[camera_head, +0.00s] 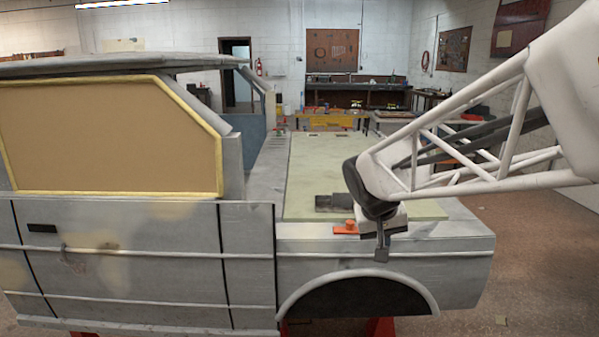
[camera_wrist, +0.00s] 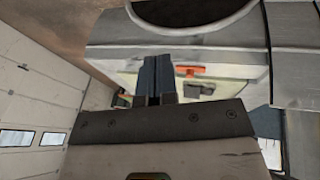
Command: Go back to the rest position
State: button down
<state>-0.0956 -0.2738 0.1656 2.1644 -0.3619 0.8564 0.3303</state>
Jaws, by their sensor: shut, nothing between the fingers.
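My gripper (camera_head: 382,254) hangs from the white lattice arm at the right of the head view, just in front of the side edge of the car body's front end. Its fingers point down, above the wheel arch. In the wrist view my gripper (camera_wrist: 158,80) shows its two dark fingers side by side, shut with nothing between them. The car body (camera_head: 130,262) is bare grey metal and fills the left and middle of the head view. The fingers look apart from it, though the exact gap is hard to tell.
A pale green panel (camera_head: 300,165) lies on the front end. On it is a dark block (camera_head: 326,203); an orange piece (camera_head: 346,228) sits by the near edge. Both also show in the wrist view, the orange piece (camera_wrist: 188,71) beside the fingers. Open floor (camera_head: 535,265) lies at right.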

jog(key=s+f+y, duration=0.1)
jog(key=s+f, duration=0.1)
jog(key=s, duration=1)
jog(key=s+f+y, duration=0.1)
jog(key=s+f, duration=0.1)
jog(key=s, duration=1)
jog(key=shift+s+d+g+y, duration=0.3)
jog(key=shift+s+d, duration=0.05)
jog(key=shift+d, duration=0.05)
